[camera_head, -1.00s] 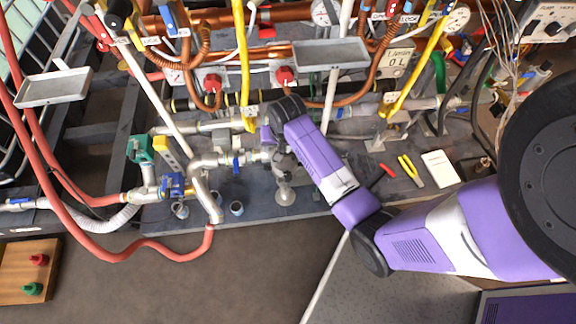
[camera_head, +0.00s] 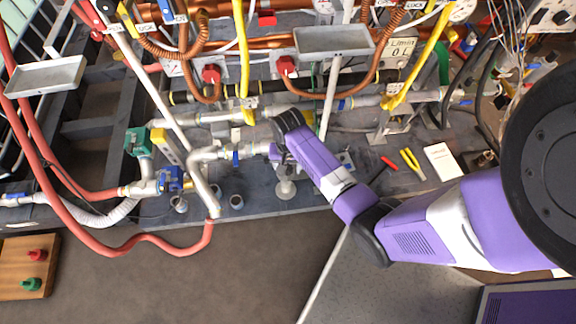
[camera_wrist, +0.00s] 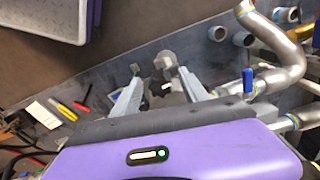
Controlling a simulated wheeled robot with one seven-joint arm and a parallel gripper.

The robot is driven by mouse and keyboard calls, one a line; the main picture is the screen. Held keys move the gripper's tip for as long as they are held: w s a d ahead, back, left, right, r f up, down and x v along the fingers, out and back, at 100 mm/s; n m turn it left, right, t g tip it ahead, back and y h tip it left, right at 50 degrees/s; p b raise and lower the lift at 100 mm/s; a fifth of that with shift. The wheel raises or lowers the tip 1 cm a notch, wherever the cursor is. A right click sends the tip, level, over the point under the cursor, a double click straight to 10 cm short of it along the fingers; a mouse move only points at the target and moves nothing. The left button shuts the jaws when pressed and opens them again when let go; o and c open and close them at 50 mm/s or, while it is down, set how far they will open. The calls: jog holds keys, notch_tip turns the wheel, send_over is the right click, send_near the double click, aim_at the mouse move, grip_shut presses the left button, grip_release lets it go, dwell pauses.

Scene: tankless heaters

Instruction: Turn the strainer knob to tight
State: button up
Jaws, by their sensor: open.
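A grey metal fitting with a rounded end (camera_wrist: 166,60) shows just beyond and between my fingertips in the wrist view. It looks like the strainer knob, but I cannot be sure. In the head view, a grey metal part with a round foot (camera_head: 285,188) stands at the front edge of the bench, below my wrist. My gripper (camera_wrist: 160,84) is open, with its two grey fingers spread on either side of the fitting. I cannot tell whether either finger touches it. In the head view my arm hides most of the gripper and the fitting's upper part.
A bent grey pipe (camera_head: 203,180) and a blue valve handle (camera_wrist: 248,80) are close to the gripper. Red hoses (camera_head: 150,242) run at the left. Hanging trays (camera_head: 333,42) and pipes crowd above.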

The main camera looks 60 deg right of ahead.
grip_shut()
jog(key=shift+r+m+p, duration=0.1)
jog(key=shift+m+p, duration=0.3)
jog(key=m+p, duration=0.2)
jog(key=m, duration=0.1)
jog(key=shift+w, duration=0.1)
jog(key=m+p, duration=0.2)
jog(key=m, duration=0.3)
jog(key=shift+m, duration=0.3)
jog(key=m+p, duration=0.1)
jog(key=m, duration=0.3)
jog(key=shift+p, duration=0.4)
jog(key=shift+m+p, duration=0.6)
jog(key=shift+m, duration=1.8)
jog(key=shift+d, duration=0.1)
